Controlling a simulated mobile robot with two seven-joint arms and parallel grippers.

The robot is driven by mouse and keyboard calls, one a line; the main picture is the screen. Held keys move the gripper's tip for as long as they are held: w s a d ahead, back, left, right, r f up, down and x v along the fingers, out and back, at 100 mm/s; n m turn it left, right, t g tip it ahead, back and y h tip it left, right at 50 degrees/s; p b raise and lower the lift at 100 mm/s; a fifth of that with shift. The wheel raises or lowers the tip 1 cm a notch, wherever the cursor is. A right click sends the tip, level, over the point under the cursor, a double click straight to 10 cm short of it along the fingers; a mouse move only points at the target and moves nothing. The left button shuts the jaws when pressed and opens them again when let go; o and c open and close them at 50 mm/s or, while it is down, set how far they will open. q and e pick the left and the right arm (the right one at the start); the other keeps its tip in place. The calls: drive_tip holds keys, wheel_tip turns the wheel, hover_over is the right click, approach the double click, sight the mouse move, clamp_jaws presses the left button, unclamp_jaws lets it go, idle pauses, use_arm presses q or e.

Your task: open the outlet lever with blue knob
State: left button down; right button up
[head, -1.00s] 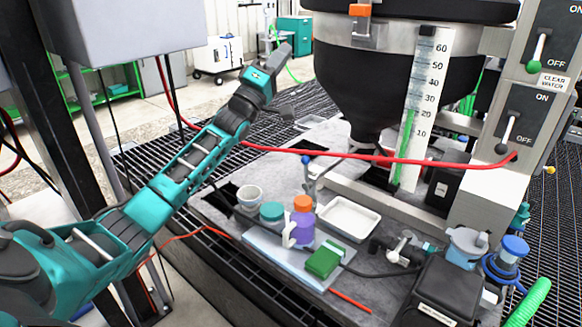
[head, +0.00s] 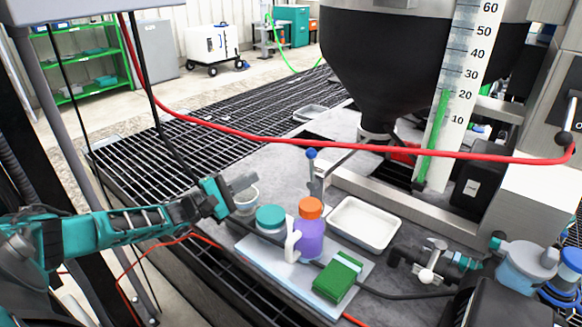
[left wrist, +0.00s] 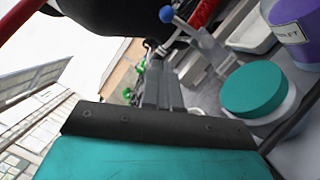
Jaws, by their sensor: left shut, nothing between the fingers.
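The outlet lever's blue knob (head: 311,154) tops a grey handle (head: 315,182) that stands nearly upright by the black hopper's outlet. The blue knob also shows in the left wrist view (left wrist: 166,15), at the top, with its handle slanting down to the right. My left gripper (head: 243,184) is shut and empty. It is left of the lever and apart from it, over or near a small light cup (head: 246,199). In the left wrist view its closed fingers (left wrist: 162,85) point toward the scene below the hopper. My right gripper is not in view.
A teal-lidded jar (head: 270,217), a purple bottle with orange cap (head: 310,228) and a green sponge (head: 337,278) stand in front of the lever. A white tray (head: 364,224) lies to its right. The hopper (head: 415,65) overhangs.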

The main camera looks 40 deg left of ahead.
use_arm(q)
drive_tip(key=f, duration=0.1)
drive_tip(key=b, duration=0.2)
approach(312, 170)
drive_tip(key=w+a+r, duration=0.3)
drive_tip(key=w, duration=0.2)
drive_tip(key=shift+w+d+r, duration=0.35)
drive_tip(key=shift+d, duration=0.3)
drive_tip(key=shift+w+d+r, duration=0.35)
drive_tip(key=shift+d, duration=0.3)
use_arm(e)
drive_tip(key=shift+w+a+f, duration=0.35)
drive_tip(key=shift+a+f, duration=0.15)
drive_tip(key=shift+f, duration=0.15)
